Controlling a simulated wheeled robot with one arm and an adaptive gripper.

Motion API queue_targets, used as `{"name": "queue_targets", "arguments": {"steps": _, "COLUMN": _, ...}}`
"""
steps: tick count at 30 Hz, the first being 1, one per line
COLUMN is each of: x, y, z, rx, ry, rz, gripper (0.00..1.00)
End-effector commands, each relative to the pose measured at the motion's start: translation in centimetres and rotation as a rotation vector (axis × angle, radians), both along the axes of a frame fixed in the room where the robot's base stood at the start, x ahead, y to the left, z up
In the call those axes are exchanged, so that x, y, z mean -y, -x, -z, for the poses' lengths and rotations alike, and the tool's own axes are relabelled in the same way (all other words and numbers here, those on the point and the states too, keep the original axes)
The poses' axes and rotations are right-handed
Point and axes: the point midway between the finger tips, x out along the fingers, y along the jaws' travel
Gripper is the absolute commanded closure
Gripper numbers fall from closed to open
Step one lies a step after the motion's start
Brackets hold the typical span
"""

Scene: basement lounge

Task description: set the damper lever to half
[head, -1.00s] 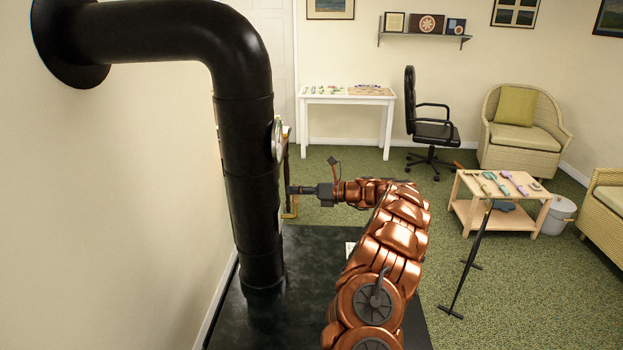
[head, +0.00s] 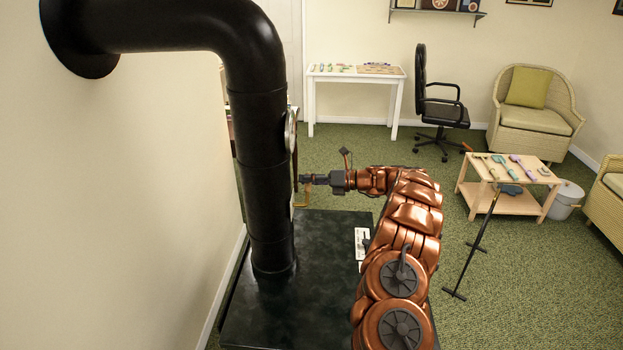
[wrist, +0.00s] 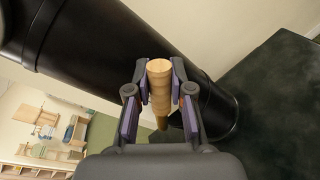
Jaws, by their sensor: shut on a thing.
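The black stovepipe (head: 262,170) rises from the dark stove top and bends into the wall at upper left. A pale round plate (head: 291,130) is on its right side, seen edge-on. The damper lever's wooden handle (wrist: 160,82) stands between the finger pads in the wrist view, with a brass-coloured part below it. My gripper (wrist: 160,77) is shut on this handle, beside the pipe. In the head view my gripper (head: 303,179) is at the pipe's right side, and the handle is too small to make out. The lever's setting cannot be read.
The dark stove top (head: 322,290) lies below my arm, with a white card (head: 361,243) on it. The wall is close at left. A low wooden table (head: 480,198), a black chair (head: 440,105) and a wicker armchair (head: 535,120) stand apart on green carpet.

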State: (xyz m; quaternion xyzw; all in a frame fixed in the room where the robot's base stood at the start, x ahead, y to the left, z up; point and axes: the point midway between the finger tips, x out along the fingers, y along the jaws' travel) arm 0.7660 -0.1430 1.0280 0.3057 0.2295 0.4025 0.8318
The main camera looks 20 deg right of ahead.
Motion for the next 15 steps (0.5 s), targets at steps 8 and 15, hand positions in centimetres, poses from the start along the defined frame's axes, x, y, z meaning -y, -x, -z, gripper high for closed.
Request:
{"name": "queue_targets", "arguments": {"steps": 8, "x": -0.28, "y": 0.15, "z": 0.31, "rx": -0.006, "ry": 0.000, "rz": -0.009, "gripper": 0.62}}
{"name": "queue_targets", "arguments": {"steps": 15, "x": -0.02, "y": 0.11, "z": 0.17, "rx": -0.003, "ry": 0.000, "rz": -0.003, "gripper": 0.53}}
